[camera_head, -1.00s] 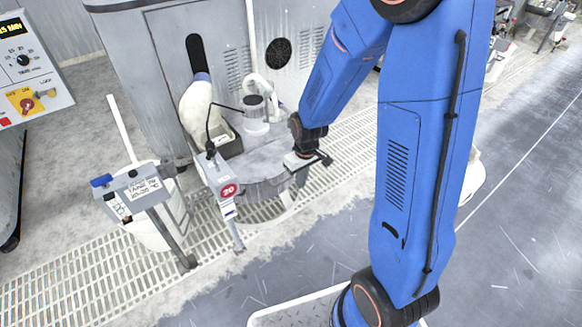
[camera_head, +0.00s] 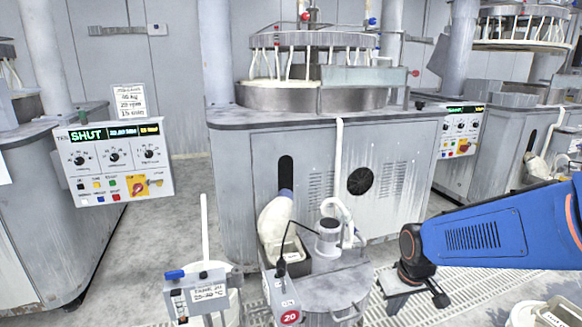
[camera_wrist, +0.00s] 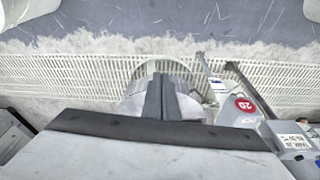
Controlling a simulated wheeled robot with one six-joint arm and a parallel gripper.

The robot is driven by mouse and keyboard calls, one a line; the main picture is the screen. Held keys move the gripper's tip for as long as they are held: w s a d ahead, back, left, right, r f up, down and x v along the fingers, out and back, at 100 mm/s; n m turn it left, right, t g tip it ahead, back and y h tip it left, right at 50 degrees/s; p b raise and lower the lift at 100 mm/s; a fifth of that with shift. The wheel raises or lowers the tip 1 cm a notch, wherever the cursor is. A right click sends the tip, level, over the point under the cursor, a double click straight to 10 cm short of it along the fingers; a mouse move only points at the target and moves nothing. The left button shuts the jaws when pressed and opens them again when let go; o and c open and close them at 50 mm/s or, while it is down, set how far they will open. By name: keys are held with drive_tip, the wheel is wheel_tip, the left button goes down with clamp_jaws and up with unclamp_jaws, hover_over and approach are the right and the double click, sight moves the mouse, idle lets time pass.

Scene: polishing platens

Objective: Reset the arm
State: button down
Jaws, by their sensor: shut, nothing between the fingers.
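My gripper shows in the wrist view (camera_wrist: 160,80) with its two dark fingers pressed together and nothing between them. Below the fingers, the pale wrist housing fills the lower part of that view.
A polishing machine (camera_head: 230,180) stands behind the cart. A control panel reading "SHUT" (camera_head: 115,160) is at the left. A bin with a labelled box (camera_head: 197,292) stands left of the cart.

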drive_tip(key=s+d+r+m+t, duration=0.2)
drive_tip(key=s+r, duration=1)
drive_tip(key=s, duration=0.4)
drive_tip(key=shift+d, duration=0.3)
